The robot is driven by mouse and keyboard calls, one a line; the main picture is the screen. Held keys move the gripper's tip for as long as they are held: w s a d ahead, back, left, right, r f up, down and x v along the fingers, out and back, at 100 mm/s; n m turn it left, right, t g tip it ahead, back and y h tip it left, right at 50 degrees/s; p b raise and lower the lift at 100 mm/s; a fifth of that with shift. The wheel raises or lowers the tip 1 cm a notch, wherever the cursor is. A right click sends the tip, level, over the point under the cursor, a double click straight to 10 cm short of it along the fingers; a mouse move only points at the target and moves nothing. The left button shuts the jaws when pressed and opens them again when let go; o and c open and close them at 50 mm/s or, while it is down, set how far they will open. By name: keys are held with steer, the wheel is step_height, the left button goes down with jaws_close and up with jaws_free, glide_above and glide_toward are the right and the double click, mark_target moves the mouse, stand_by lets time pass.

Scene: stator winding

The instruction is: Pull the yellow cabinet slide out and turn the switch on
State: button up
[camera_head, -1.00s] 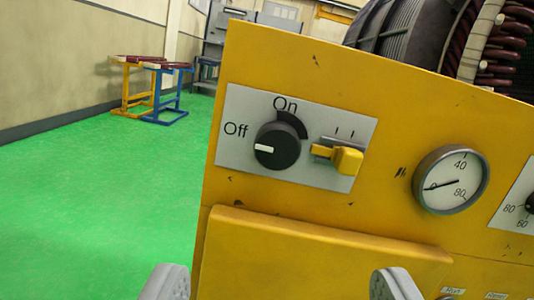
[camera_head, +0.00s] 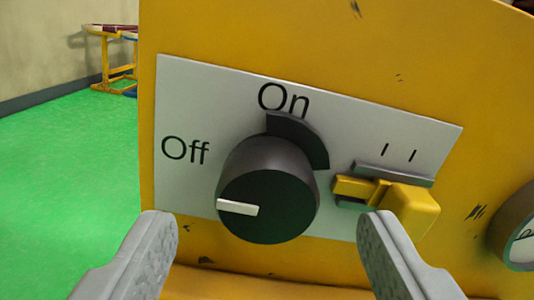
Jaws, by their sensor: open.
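The yellow cabinet (camera_head: 260,40) fills most of the view and carries a tilted grey switch plate (camera_head: 190,100). The black round switch (camera_head: 268,200) sits on the plate, and its white mark points left toward "Off". "On" is printed above it beside a dark curved piece (camera_head: 300,140). The yellow slide (camera_head: 400,205) sits to the right of the switch in a grey holder, below two short marks. My gripper (camera_head: 268,228) is open and empty. Its two fingers stand in front of the plate, one on each side of the switch in the picture. The right fingertip overlaps the slide's lower left in view.
A round gauge (camera_head: 518,235) shows at the right edge of the cabinet. A yellow ledge runs below the plate. Green floor (camera_head: 65,165) lies open to the left, with a yellow stand (camera_head: 110,60) far behind.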

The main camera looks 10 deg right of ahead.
mark_target(266, 209)
steer(key=shift+w, duration=1.75)
steer(key=c, duration=1)
